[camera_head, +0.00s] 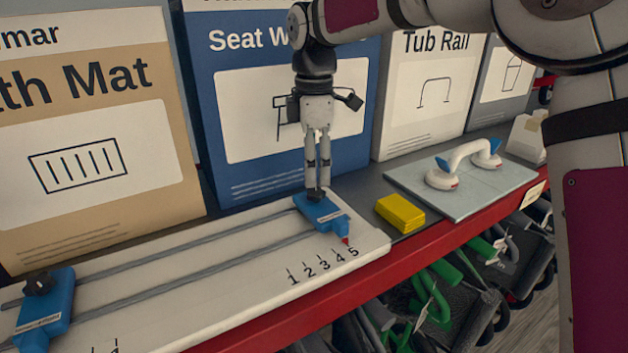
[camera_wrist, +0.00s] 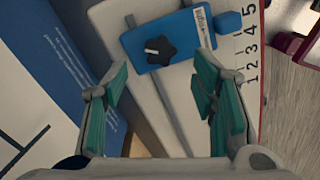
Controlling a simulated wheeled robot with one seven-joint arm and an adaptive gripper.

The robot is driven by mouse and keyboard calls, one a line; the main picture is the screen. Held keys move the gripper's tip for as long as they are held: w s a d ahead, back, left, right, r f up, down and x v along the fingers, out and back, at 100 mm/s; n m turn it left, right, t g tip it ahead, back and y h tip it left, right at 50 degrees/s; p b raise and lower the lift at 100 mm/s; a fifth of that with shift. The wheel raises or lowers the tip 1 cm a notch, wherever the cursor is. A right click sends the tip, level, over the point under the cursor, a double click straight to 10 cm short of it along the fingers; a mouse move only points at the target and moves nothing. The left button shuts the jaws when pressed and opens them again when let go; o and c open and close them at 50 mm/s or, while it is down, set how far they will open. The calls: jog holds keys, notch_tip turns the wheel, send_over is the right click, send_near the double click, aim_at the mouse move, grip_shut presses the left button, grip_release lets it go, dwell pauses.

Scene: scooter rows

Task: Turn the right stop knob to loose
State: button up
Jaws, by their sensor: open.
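The right stop (camera_head: 318,212) is a blue block on a white board (camera_head: 240,262) with two grey rails, near the number 5. Its black star-shaped knob (camera_wrist: 160,50) shows with a light slot or mark in the wrist view, where the blue block (camera_wrist: 184,37) also shows. My gripper (camera_head: 316,188) points down over the right stop, with its fingertips close to the knob in the head view. In the wrist view my gripper (camera_wrist: 162,100) has its fingers apart with nothing between them. The head view hides most of the knob behind the fingers; contact cannot be told.
A left blue stop (camera_head: 45,310) with a black knob (camera_head: 38,283) sits at the board's far left. A yellow block (camera_head: 400,213) and a grey panel with a white handle (camera_head: 465,162) lie to the right. Tall boxes, one blue (camera_head: 215,120), stand close behind.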

aim_at(315, 192)
notch_tip(315, 192, up, 8)
jog(key=shift+f, duration=0.25)
jog(key=s+d+r+m+t+h, duration=0.1)
jog(key=s+d+r+m+t, duration=0.15)
jog(key=s+d+m, duration=1.1)
jog(key=s+d+f+m+t, duration=0.1)
jog(key=s+d+f+m, duration=0.2)
jog(key=s, duration=0.5)
jog(key=s+d+f+m+t, duration=0.1)
jog(key=s+d+f+m, duration=0.3)
jog(key=s+d+f, duration=0.2)
jog(key=shift+s+d+f+y, duration=0.25)
jog(key=shift+s+y, duration=0.15)
jog(key=shift+s, duration=0.55)
